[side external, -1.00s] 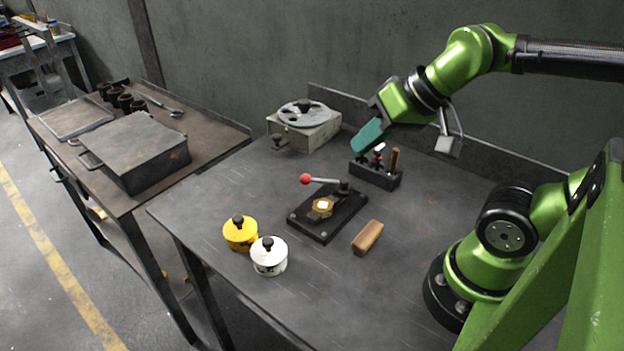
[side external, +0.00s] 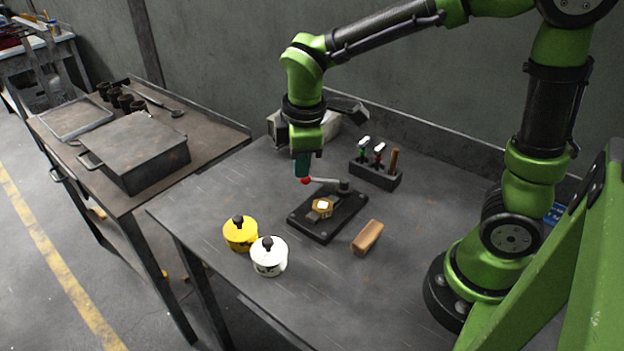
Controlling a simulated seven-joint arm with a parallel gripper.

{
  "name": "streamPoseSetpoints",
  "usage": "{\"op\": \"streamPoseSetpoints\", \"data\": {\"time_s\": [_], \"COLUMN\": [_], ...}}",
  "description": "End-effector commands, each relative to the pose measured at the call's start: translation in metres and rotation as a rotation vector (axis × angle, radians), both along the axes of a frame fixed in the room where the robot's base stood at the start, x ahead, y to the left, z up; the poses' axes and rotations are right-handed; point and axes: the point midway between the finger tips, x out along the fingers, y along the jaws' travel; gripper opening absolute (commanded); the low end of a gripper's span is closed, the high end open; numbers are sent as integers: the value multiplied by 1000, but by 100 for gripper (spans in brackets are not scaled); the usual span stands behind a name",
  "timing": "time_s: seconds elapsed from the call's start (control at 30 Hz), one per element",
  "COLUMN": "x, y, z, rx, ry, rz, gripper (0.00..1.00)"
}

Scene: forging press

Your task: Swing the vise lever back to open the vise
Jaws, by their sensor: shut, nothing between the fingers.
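The vise (side external: 328,216) is a dark flat plate on the bench, with a small brass-coloured piece with a pale top (side external: 321,207) on it. Its lever (side external: 325,181) runs left from a dark pivot at the back of the plate and ends in a red ball knob (side external: 305,181). My gripper (side external: 302,170) points down with teal fingers, shut and empty. Its fingertips are right at the red knob, seen just above or behind it. I cannot tell whether they touch it.
A tool rack (side external: 375,173) with several handled tools stands behind the vise. A wooden block (side external: 367,237) lies to its right. A yellow pot (side external: 240,233) and a white pot (side external: 269,256) stand at the front left. A grey device (side external: 335,138) is behind my gripper.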

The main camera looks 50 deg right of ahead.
Motion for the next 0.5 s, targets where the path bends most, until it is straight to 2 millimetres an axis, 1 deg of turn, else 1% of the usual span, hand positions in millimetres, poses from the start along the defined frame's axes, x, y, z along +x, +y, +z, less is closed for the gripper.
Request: {"op": "streamPoseSetpoints", "data": {"time_s": [0.03,0.1,0.2,0.3,0.37,0.5], "x": [10,23,38,49,53,53], "y": [3,5,5,2,0,-4], "z": [-9,-16,-22,-19,-14,-10], "rx": [-50,-116,-193,-250,-274,-301], "ry": [40,85,142,179,188,220], "rz": [130,315,548,726,807,926], "gripper": [0,0,0,0,0,0]}}
